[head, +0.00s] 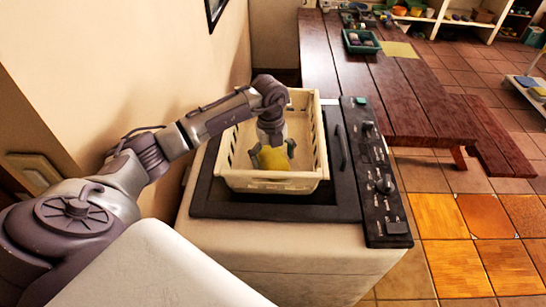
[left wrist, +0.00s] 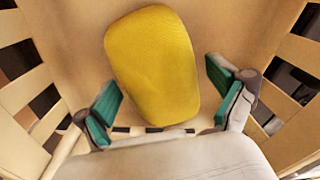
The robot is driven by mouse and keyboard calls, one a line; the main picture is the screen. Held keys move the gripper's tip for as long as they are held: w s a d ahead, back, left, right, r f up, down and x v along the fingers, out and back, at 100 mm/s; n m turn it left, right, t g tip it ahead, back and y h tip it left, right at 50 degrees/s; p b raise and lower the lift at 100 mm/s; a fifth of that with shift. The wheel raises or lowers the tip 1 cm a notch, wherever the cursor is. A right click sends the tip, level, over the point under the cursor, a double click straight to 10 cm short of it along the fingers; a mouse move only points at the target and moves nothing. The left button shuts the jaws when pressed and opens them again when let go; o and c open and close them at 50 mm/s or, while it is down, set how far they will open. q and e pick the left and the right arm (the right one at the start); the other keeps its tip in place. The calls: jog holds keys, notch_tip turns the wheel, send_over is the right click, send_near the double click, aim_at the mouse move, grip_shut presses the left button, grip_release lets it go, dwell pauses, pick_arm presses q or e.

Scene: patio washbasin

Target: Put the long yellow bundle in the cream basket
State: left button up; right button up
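The long yellow bundle (head: 273,160) is inside the cream basket (head: 240,181), near its front wall in the head view. In the left wrist view the bundle (left wrist: 155,65) is a rounded yellow block lying against the cream basket floor. My left gripper (head: 273,151) reaches down into the basket at the bundle. In the left wrist view its green-padded fingers (left wrist: 165,95) are spread on either side of the bundle, with a gap visible at the right pad. My right gripper is not in view.
The basket stands on a white machine (head: 290,250) with a dark top and a black control panel (head: 378,180) at its right. A wall is close on the left. A wooden table (head: 400,95) with a green tray (head: 361,41) stands behind, and shelves are at the back right.

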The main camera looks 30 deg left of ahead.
aim_at(272, 153)
pick_arm(q)
jog(key=shift+r, duration=0.25)
jog(key=shift+a+r, duration=0.1)
jog(key=shift+r, duration=0.2)
notch_tip(272, 153, up, 11)
jog(key=b, duration=0.4)
jog(key=shift+w+a+b, duration=0.15)
jog(key=shift+a+b, duration=0.15)
jog(key=shift+a, duration=0.05)
jog(key=shift+d, duration=0.1)
